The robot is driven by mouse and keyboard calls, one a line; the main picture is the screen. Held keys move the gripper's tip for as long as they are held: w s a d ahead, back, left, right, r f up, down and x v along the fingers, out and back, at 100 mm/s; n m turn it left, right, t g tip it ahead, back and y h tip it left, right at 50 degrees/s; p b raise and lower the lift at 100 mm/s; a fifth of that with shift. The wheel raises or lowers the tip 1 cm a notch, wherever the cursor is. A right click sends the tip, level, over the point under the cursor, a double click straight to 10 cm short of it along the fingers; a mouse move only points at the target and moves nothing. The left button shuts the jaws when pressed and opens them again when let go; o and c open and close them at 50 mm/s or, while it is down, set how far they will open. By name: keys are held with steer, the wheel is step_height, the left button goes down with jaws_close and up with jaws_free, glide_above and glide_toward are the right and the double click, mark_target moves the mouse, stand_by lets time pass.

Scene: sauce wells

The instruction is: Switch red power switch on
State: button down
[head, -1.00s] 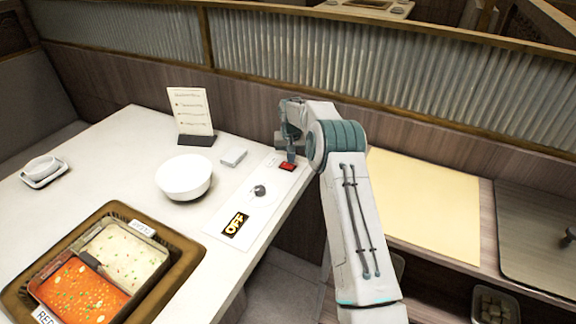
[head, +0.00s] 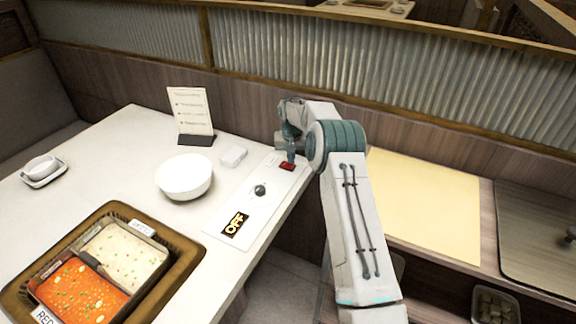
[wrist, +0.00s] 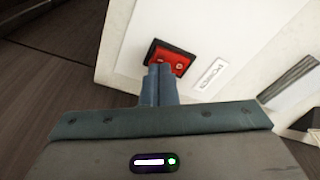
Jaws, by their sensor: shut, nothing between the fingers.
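The red power switch (head: 287,167) sits in a dark frame on a white control panel (head: 262,208) at the table's right edge. In the wrist view the red switch (wrist: 178,60) shows beside a label reading like "POWER". My gripper (head: 290,157) is shut and empty, with its fingertips at the switch. In the wrist view my gripper (wrist: 160,70) covers the switch's lower left part, and I cannot tell whether it touches. A dark knob (head: 260,190) lies between the display and the switch.
A white bowl (head: 184,178), a small white box (head: 233,156) and a menu card (head: 191,112) stand left of the panel. A two-part pot of red and pale soup sits in a brown tray frame (head: 190,258). A wooden partition (head: 420,120) rises behind.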

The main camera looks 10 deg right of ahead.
mark_target(291, 166)
steer(key=shift+f+b, duration=0.35)
steer(key=shift+f, duration=0.4)
stand_by(0.3)
steer(key=shift+r+p, duration=1.9)
steer(key=shift+r, duration=1.6)
steer(key=shift+r, duration=0.1)
steer(key=s+r+n, duration=0.1)
steer(key=s+r, duration=1.7)
steer(key=s, duration=0.1)
steer(key=s+t, duration=0.1)
steer(key=s, duration=2.8)
steer(key=shift+f, duration=0.3)
